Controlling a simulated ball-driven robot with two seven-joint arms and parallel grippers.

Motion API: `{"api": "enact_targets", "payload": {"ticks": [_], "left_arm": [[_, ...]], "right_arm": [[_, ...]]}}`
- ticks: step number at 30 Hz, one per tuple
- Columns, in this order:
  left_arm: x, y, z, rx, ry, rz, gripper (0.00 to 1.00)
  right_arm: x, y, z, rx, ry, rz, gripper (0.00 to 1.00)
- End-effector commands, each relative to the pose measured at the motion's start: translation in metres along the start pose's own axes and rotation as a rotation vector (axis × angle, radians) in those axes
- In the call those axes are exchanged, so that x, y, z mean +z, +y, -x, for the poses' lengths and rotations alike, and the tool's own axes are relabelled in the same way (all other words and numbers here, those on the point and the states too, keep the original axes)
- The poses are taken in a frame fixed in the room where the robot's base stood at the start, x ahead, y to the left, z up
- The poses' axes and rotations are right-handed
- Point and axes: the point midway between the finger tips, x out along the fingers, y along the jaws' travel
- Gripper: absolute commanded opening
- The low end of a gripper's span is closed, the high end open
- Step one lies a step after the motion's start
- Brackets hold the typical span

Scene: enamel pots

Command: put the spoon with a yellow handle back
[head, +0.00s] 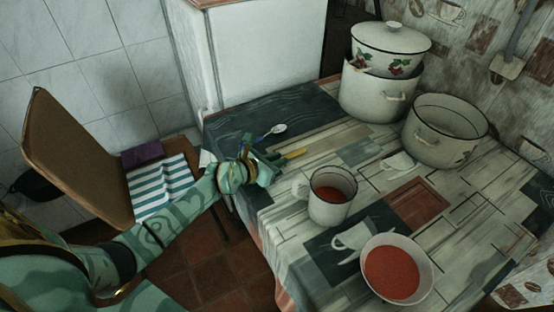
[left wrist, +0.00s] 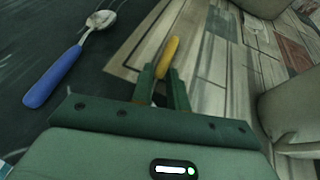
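The spoon's yellow handle (head: 294,154) shows just beyond my left gripper (head: 273,163), over the near left part of the table. The rest of that spoon is hidden by the gripper. In the left wrist view the yellow handle (left wrist: 171,50) points away from the camera, in line with the gap between the fingers of my left gripper (left wrist: 163,82). The fingers stand a little apart around its near end. I cannot tell whether they press on it. My right gripper is not in view.
A blue-handled spoon (head: 277,130) lies left of the yellow handle. A mug of red liquid (head: 317,209) stands close to the right, with a red-filled bowl (head: 428,278) nearer. Pots (head: 377,99) and an open pot (head: 432,151) stand behind. A chair (head: 80,150) is at left.

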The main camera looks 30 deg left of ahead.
Motion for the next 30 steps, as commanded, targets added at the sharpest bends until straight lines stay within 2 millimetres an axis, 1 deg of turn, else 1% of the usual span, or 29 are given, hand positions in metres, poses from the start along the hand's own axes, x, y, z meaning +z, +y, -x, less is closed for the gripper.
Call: {"api": "enact_targets", "payload": {"ticks": [1, 2, 3, 11, 13, 17, 24, 27, 30], "left_arm": [[0.0, 0.0, 0.0, 0.0, 0.0, 0.0, 0.27], [0.0, 0.0, 0.0, 0.0, 0.0, 0.0, 0.35], [0.0, 0.0, 0.0, 0.0, 0.0, 0.0, 0.38], [0.002, 0.0, 0.0, 0.0, -0.001, 0.0, 0.38], [0.004, 0.0, 0.004, 0.0, -0.001, 0.0, 0.38], [0.007, 0.0, 0.027, 0.0, -0.002, 0.0, 0.38], [0.007, 0.0, 0.084, 0.0, -0.001, -0.001, 0.38], [0.005, 0.0, 0.102, 0.0, -0.001, 0.0, 0.38], [0.005, 0.0, 0.114, 0.001, -0.001, -0.001, 0.38]], "right_arm": [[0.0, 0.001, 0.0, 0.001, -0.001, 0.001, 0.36], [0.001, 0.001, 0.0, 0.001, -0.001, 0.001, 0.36], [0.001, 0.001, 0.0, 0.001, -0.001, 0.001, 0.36], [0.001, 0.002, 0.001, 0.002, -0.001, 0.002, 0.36], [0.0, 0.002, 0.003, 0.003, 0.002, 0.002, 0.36], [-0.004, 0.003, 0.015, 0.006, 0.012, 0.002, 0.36], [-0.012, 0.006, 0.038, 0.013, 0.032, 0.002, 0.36], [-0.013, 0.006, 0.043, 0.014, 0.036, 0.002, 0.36], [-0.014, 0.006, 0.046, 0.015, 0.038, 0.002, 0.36]]}}
